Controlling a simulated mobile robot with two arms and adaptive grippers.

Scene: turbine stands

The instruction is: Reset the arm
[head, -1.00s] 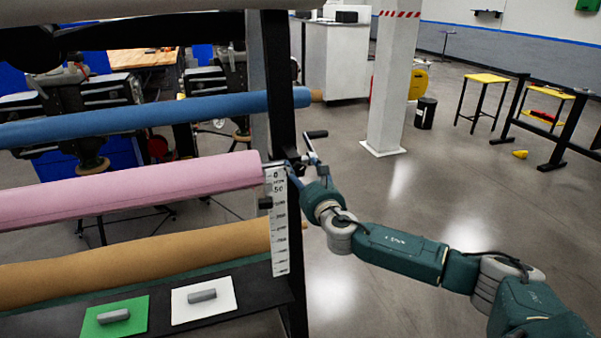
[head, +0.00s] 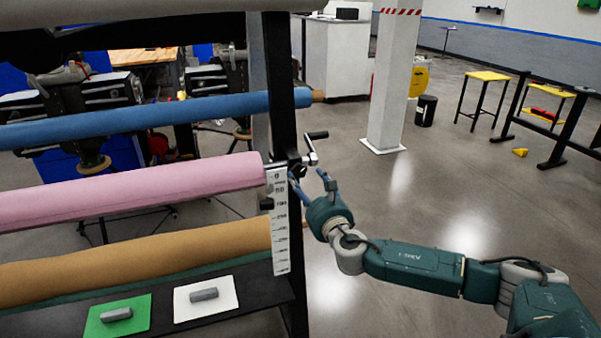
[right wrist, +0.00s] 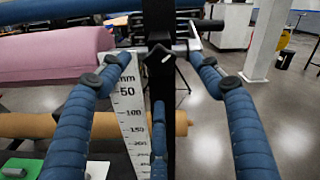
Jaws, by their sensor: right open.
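My right arm comes in from the right in the head view. Its gripper (head: 311,180) is open with blue fingers and sits just beside the rack's black upright (head: 283,100). A metal crank with a black handle (head: 317,135) sticks out from the upright, just above the fingertips. In the right wrist view the two blue fingers (right wrist: 158,62) are spread wide, with nothing held between them. The crank handle (right wrist: 208,25) shows there beyond the fingertips. My left gripper is not in view.
The rack holds blue (head: 160,117), pink (head: 130,193) and tan (head: 140,260) rolls. A white ruler (head: 281,225) hangs on the upright. Green (head: 133,325) and white (head: 228,300) sheets lie on the black shelf.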

